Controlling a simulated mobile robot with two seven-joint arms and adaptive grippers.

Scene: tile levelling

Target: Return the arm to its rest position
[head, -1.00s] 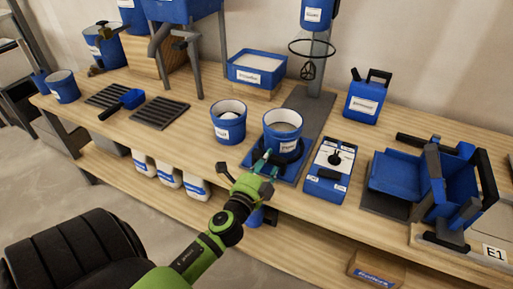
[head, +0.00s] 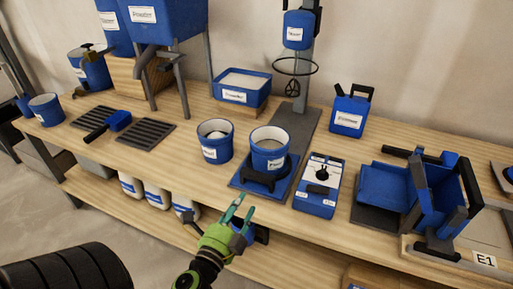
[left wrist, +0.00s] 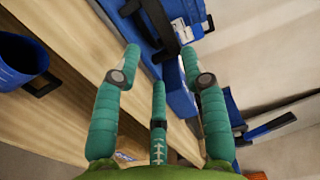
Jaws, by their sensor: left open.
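My left gripper (head: 239,208) is open and empty, in front of the bench's front edge in the head view. Its teal fingers also show spread apart in the left wrist view (left wrist: 158,70), with nothing between them. A blue bucket (head: 269,152) with a white label stands on a blue base with a dark ring, just beyond the fingertips, and the fingers are apart from it. My green and black left arm comes up from the bottom of the head view. My right gripper is not in view.
The wooden bench (head: 130,163) holds a second bucket (head: 214,142), a blue and white device (head: 319,185), a jug (head: 349,112) and a blue tray (head: 242,88). A mixer stand (head: 297,75) stands behind. White-and-blue containers (head: 157,195) sit on the lower shelf.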

